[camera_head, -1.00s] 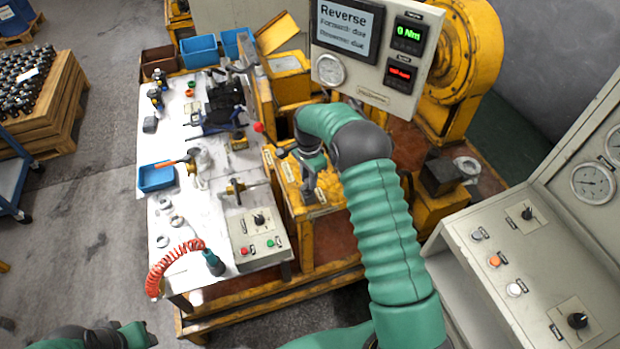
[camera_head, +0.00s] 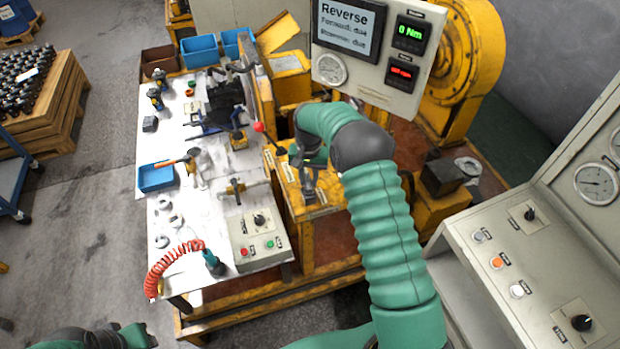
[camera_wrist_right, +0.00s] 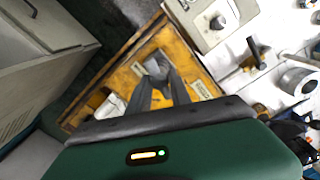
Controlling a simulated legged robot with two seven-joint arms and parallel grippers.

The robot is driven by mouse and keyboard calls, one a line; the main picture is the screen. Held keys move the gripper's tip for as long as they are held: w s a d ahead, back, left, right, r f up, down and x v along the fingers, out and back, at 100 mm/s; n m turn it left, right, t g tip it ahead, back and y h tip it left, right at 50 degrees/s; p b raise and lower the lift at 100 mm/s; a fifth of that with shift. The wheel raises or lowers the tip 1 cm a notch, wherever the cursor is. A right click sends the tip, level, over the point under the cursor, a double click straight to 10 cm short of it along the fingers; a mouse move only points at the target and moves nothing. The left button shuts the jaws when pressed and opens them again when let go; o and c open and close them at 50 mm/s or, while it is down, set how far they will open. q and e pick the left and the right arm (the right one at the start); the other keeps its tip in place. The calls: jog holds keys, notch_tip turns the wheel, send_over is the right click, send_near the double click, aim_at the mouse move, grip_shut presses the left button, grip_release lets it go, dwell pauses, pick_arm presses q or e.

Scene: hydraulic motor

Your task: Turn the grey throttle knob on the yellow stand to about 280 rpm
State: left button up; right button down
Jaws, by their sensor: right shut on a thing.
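The yellow stand (camera_head: 326,235) is in the middle of the head view, right of the white bench. My right gripper (camera_head: 309,197) reaches down to its top. In the right wrist view, my right gripper's grey fingers (camera_wrist_right: 157,82) close on the grey throttle knob (camera_wrist_right: 156,65), which they partly hide. In the head view the knob is mostly hidden by the gripper. The display panel (camera_head: 420,14) reads "Reverse" and a green "0 Nm"; its red readout (camera_head: 402,73) is too blurred to read. Part of my left arm shows at the bottom left; its jaws are unclear.
A red-tipped lever (camera_head: 258,127) stands close left of my right gripper. A grey button box (camera_head: 258,238) sits on the white bench (camera_head: 215,180) beside the stand. A large grey console (camera_head: 470,250) stands at the right. Tools and blue bins occupy the bench.

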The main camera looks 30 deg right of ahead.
jog(key=n, duration=0.6)
jog(key=shift+s+a+f, duration=0.15)
jog(key=shift+a+f, duration=0.05)
jog(key=shift+a, duration=0.1)
jog(key=n, duration=0.3)
jog(key=shift+n, duration=0.4)
pick_arm(q)
jog(key=shift+w+a+f, duration=0.1)
jog(key=shift+a+f, duration=0.05)
jog(key=shift+a, duration=0.2)
pick_arm(e)
jog(key=shift+s+d+n, duration=0.1)
jog(key=shift+d+n, duration=0.1)
jog(key=shift+n, duration=1.2)
jog(key=c, duration=1.5)
grip_release()
jog(key=shift+r, duration=0.1)
jog(key=shift+o, duration=1.2)
jog(key=shift+d, duration=0.1)
jog(key=shift+o, duration=0.4)
jog(key=shift+s+r, duration=0.15)
pick_arm(q)
jog(key=shift+s+d, duration=0.15)
jog(key=shift+s, duration=0.2)
